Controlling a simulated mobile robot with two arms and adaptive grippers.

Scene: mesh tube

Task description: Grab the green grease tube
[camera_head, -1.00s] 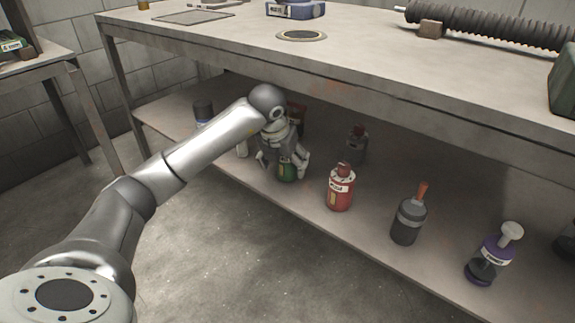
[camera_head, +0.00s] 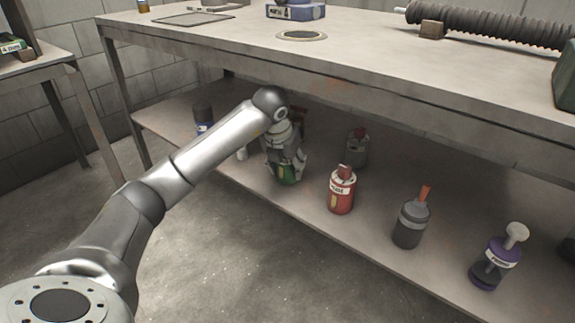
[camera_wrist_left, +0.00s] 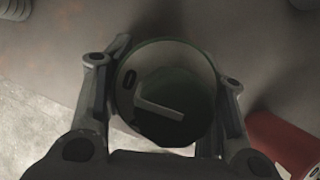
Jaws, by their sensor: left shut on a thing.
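The green grease tube (camera_head: 287,177) stands on the lower shelf (camera_head: 262,192) of the workbench, mostly hidden by my left gripper (camera_head: 286,172) in the head view. In the left wrist view the tube (camera_wrist_left: 168,95) is seen from above as a dark green round top with a pale bent mark. My left gripper's fingers (camera_wrist_left: 168,110) lie on both sides of it and are shut on it. I cannot tell if its base touches the shelf. My right gripper is in no view.
A red bottle (camera_head: 341,191) stands close to the right of the tube, also in the left wrist view (camera_wrist_left: 285,142). The benchtop (camera_head: 330,55) overhangs the shelf.

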